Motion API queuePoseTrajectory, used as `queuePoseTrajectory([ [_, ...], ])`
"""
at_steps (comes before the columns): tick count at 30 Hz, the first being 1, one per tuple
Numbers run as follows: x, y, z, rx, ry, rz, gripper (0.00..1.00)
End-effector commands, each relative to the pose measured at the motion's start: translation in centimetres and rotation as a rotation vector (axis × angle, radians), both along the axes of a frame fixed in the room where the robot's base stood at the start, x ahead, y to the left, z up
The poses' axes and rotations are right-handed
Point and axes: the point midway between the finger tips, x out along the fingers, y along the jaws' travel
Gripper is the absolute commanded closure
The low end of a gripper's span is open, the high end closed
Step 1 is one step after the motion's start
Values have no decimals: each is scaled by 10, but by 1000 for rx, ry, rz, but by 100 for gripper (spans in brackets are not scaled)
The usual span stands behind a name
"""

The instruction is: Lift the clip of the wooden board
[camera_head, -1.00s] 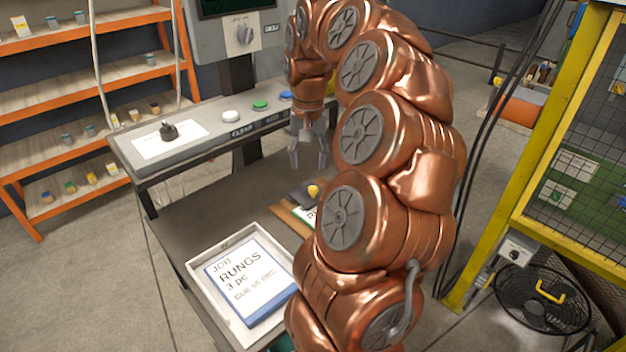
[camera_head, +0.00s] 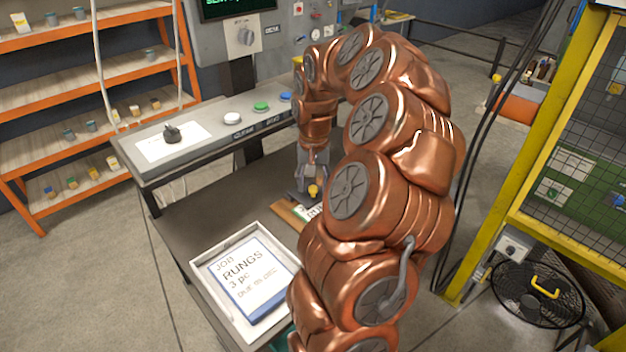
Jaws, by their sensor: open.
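The wooden board (camera_head: 287,215) lies on the dark desk top, partly hidden behind my copper arm. A white and green card (camera_head: 304,211) lies on it. The board's dark clip (camera_head: 299,198) is at its far end, with a yellow knob (camera_head: 313,190) on it. My gripper (camera_head: 312,184) points down over the clip, its open fingers close around the area of the yellow knob. I cannot tell whether the fingers touch the clip.
A white tray (camera_head: 203,279) with a blue-edged job card (camera_head: 247,279) sits at the desk's near end. A console ledge with buttons (camera_head: 232,119) runs behind the desk. The desk (camera_head: 205,215) is bare to the left of the board.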

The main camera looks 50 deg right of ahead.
Motion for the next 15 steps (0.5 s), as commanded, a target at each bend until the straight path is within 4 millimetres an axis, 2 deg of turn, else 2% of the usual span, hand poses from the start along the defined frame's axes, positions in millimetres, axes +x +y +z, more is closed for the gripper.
queuePoseTrajectory([
  [8,0,0,-1,-2,-1,0,49],
  [15,0,0,-1,-1,-2,0,73],
])
